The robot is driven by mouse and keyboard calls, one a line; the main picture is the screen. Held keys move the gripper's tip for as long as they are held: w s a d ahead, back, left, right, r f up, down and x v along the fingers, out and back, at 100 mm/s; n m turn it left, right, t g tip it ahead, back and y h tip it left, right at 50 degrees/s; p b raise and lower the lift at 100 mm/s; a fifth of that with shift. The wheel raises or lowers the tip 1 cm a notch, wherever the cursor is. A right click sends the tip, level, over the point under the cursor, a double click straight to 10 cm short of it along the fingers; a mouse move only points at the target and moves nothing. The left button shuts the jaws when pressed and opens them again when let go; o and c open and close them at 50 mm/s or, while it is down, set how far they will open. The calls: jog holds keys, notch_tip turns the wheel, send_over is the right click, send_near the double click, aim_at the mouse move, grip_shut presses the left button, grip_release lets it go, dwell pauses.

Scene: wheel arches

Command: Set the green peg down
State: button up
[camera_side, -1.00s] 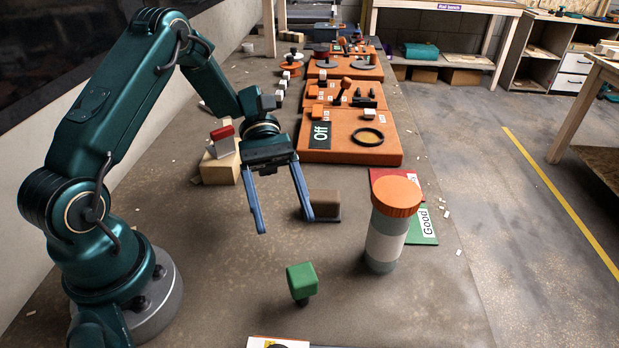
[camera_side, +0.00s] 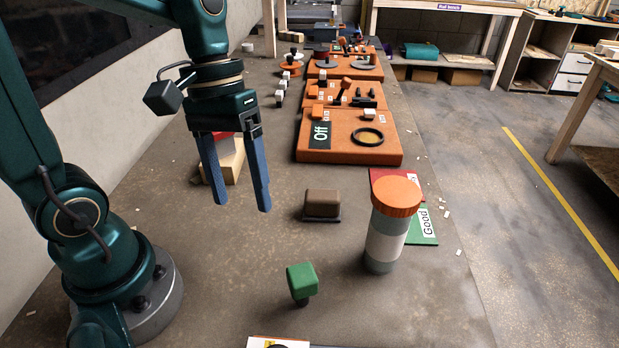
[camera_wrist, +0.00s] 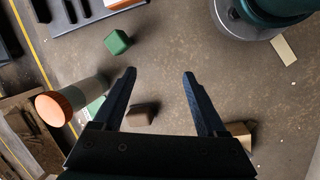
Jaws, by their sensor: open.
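The green peg (camera_side: 302,281) has a green block head on a short dark stem. It stands a little tilted on the grey table, near the front middle in the side view. It also shows at the upper left of the wrist view (camera_wrist: 117,42). My gripper (camera_side: 243,207) is open and empty, with its blue fingers pointing down. It hangs above the table, up and to the left of the green peg and apart from it. In the wrist view my gripper (camera_wrist: 160,72) has nothing between its fingers.
A tall cylinder with an orange cap (camera_side: 386,235) stands right of the peg. A brown block (camera_side: 322,203) on a dark base lies behind the peg. Orange panels (camera_side: 345,145) stretch toward the back. A wooden block with a red top (camera_side: 232,160) is behind my gripper.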

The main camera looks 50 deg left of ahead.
jog(key=m+t+y, duration=0.1)
jog(key=t, duration=0.1)
jog(key=s+a+r+m+t+y, duration=0.1)
jog(key=m+t, duration=0.1)
jog(key=s+r+m+t, duration=0.1)
jog(key=m+t, duration=0.1)
jog(key=shift+a+r+y, duration=0.25)
jog(key=shift+y, duration=0.15)
dwell(0.9)
